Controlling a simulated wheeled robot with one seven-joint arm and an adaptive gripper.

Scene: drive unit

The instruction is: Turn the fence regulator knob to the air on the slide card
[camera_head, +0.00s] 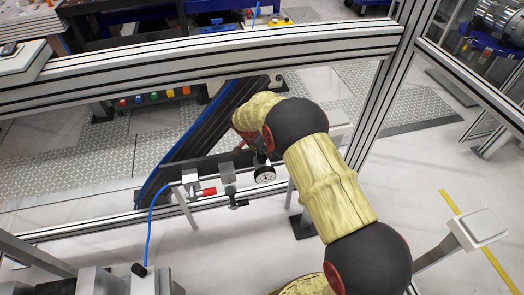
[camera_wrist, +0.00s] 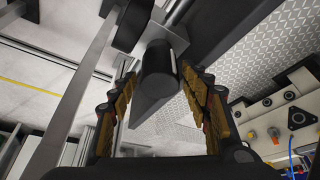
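The fence regulator (camera_head: 228,175) shows in the head view as a small grey unit on the fence rail, with a round gauge (camera_head: 264,174) to its right. In the wrist view, the dark cylindrical knob (camera_wrist: 156,66) points toward the camera. My gripper (camera_wrist: 158,84) is open, its two yellow-padded fingers on either side of the knob. A gap shows between the left finger and the knob; the right finger is close, and I cannot tell if it touches. In the head view my arm hides most of the gripper.
A red-handled valve (camera_head: 208,191) sits left of the regulator, with a blue air hose (camera_head: 150,225) running down from it. A thick aluminium beam (camera_head: 200,65) crosses above. In the wrist view, a control panel with buttons (camera_wrist: 297,118) is at the right.

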